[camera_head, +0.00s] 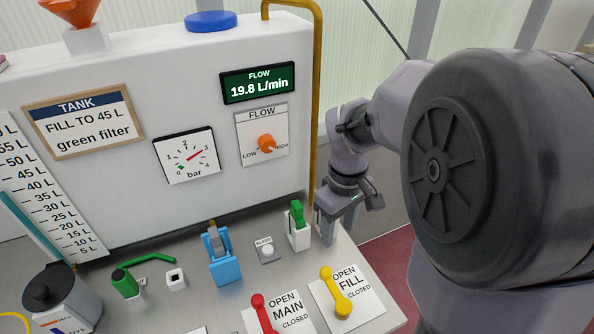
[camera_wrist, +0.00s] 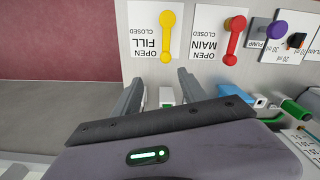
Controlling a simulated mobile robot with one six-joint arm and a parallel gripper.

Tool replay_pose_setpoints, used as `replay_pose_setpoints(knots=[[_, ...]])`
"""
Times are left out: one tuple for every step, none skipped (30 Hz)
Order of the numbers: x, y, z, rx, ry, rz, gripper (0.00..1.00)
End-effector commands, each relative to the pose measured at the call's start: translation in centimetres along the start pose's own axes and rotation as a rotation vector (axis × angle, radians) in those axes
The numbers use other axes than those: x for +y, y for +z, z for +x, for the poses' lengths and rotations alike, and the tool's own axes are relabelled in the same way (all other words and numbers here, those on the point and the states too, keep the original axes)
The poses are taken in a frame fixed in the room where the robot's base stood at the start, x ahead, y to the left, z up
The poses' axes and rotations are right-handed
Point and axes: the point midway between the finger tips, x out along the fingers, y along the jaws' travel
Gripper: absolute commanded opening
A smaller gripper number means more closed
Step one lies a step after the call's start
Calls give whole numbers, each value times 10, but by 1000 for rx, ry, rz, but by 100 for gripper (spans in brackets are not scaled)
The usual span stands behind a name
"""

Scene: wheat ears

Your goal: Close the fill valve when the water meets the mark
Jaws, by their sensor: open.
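The yellow fill valve lever (camera_head: 336,292) sits on a white plate marked OPEN, FILL and CLOSED. Its free end points to the OPEN side. The lever also shows in the wrist view (camera_wrist: 167,37). A tank scale (camera_head: 45,195) in litres stands at the left, with a teal strip (camera_head: 28,225) beside it. The strip's top runs out of frame, so I cannot read the level against 45 L. My gripper (camera_head: 326,236) is open, fingers down, at the bench's right edge behind the fill plate. In the wrist view its fingers (camera_wrist: 161,88) are apart, short of the lever, holding nothing.
A red MAIN lever (camera_head: 264,313) stands left of the fill lever. A green-topped white block (camera_head: 298,226) is close beside my gripper. A blue fixture (camera_head: 221,256) and a reset button (camera_head: 267,250) stand farther left. The flow display (camera_head: 259,83) reads 19.8 L/min. A sign (camera_head: 83,120) says fill to 45 L.

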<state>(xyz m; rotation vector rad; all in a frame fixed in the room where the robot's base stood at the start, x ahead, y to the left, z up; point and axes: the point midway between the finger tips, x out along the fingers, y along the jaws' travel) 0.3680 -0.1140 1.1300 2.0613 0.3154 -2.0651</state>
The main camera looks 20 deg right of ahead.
Motion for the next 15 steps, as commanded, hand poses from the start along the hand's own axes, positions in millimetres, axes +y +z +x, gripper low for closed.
replay_pose_setpoints(knots=[[-1,1,15,-2,-2,-1,50],[-1,1,24,-3,-3,-1,50],[-1,1,36,-3,-2,-1,50],[-1,1,46,-3,-2,-1,50],[-2,1,56,-3,-3,1,50],[-2,1,68,-3,-3,0,50],[-2,1,78,-3,-2,0,50],[-2,1,87,-3,-2,0,50],[-2,1,99,-2,-2,1,50],[-2,1,108,-2,-3,2,50],[-2,1,116,-2,-2,1,50],[-2,1,126,-1,-2,0,50],[-2,1,134,-2,-2,1,50],[-2,1,140,-1,-2,1,50],[-2,1,147,-1,-2,2,50]])
